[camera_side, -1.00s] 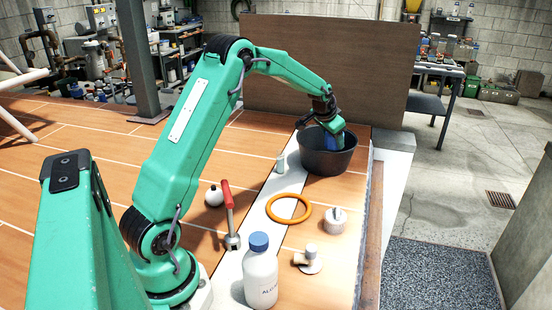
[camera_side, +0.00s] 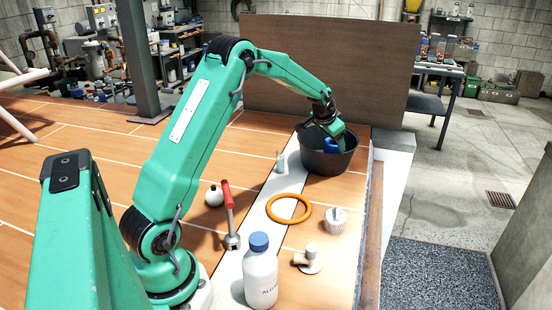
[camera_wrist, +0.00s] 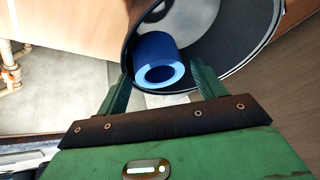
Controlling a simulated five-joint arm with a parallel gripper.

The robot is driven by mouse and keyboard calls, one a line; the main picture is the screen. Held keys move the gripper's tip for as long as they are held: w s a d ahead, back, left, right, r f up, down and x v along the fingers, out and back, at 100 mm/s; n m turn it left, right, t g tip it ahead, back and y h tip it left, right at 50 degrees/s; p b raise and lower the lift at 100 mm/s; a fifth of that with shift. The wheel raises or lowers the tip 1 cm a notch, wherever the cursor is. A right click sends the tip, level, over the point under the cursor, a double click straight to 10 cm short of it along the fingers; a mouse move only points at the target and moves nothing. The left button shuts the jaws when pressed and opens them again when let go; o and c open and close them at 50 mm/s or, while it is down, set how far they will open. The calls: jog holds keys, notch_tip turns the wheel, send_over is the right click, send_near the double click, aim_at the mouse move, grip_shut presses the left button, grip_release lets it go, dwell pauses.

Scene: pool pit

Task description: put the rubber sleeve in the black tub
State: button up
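The rubber sleeve (camera_side: 331,145) is a short blue tube. In the wrist view the sleeve (camera_wrist: 155,52) lies inside the black tub (camera_wrist: 238,60), near its wall, with its pale open end facing the camera. In the side view the tub (camera_side: 328,166) stands at the far end of the bench. My gripper (camera_side: 337,138) reaches down into the tub's mouth. In the wrist view my gripper (camera_wrist: 161,70) is open, its green fingers spread on either side of the sleeve with a gap to it. The tub wall hides the sleeve's lower part in the side view.
An orange ring (camera_side: 289,209), red-handled tool (camera_side: 229,212), white ball (camera_side: 214,196), white bottle (camera_side: 260,276), ribbed white cap (camera_side: 335,221) and white fitting (camera_side: 308,260) stand nearer on the bench. A small pale cylinder (camera_side: 281,164) is beside the tub. A brown panel (camera_side: 325,70) rises behind.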

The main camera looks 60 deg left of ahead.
jog(key=shift+o, duration=0.7)
jog(key=shift+s+f, duration=0.1)
jog(key=shift+f, duration=0.2)
jog(key=w+v, duration=0.1)
jog(key=v, duration=1.2)
jog(key=shift+d+r, duration=0.15)
jog(key=shift+r, duration=0.15)
jog(key=shift+s, duration=0.1)
